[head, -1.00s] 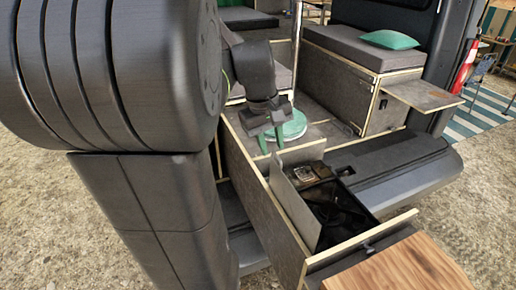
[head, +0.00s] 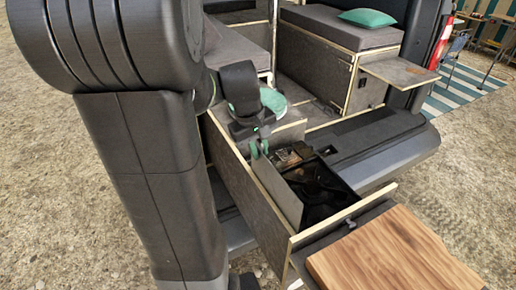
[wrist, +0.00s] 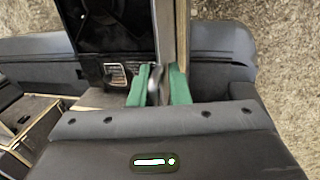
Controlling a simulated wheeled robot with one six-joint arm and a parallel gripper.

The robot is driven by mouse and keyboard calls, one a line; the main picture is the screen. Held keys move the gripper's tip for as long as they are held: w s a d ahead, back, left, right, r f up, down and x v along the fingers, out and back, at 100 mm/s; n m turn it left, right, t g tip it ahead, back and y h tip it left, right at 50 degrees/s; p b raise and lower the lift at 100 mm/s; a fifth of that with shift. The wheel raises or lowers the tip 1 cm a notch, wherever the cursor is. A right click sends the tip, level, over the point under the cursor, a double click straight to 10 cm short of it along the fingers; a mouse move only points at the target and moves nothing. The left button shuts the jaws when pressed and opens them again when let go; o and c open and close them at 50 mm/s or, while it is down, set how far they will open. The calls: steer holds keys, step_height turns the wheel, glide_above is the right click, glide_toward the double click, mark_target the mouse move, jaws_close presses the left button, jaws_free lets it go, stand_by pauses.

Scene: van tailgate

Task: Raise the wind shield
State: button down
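The wind shield (head: 277,192) is a thin grey panel. It stands steeply along the left side of the black stove (head: 322,190) in the pulled-out drawer. My gripper (head: 259,149) points down at the panel's far top corner, with its green fingers on either side of it. In the wrist view the fingers (wrist: 158,85) stand a little apart with a grey edge between them. Whether both touch it is not clear. The wrist view also shows part of the stove (wrist: 110,25). The panel's lower edge is hidden in the drawer.
A wooden board (head: 390,255) lies at the drawer's near end. The dark bumper (head: 385,155) runs along the drawer's right side. A bench with a grey cushion (head: 340,27) and a small fold-out shelf (head: 400,72) stand behind. Open gravel lies in front.

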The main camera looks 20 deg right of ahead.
steer(key=shift+a, duration=0.1)
steer(key=r+p, duration=0.4)
steer(key=r, duration=0.2)
steer(key=shift+w+r+p, duration=0.15)
steer(key=shift+w+p, duration=0.05)
steer(key=shift+p, duration=0.1)
steer(key=shift+a+r, duration=0.1)
steer(key=shift+a, duration=0.05)
steer(key=c, duration=1.8)
jaws_free()
steer(key=shift+s+a, duration=0.15)
steer(key=shift+s, duration=0.05)
steer(key=shift+c, duration=0.2)
steer(key=shift+o, duration=1.4)
step_height(320, 180, up, 13)
steer(key=a+b, duration=0.1)
steer(key=a, duration=0.1)
steer(key=shift+a, duration=0.25)
steer(key=shift+s, duration=0.1)
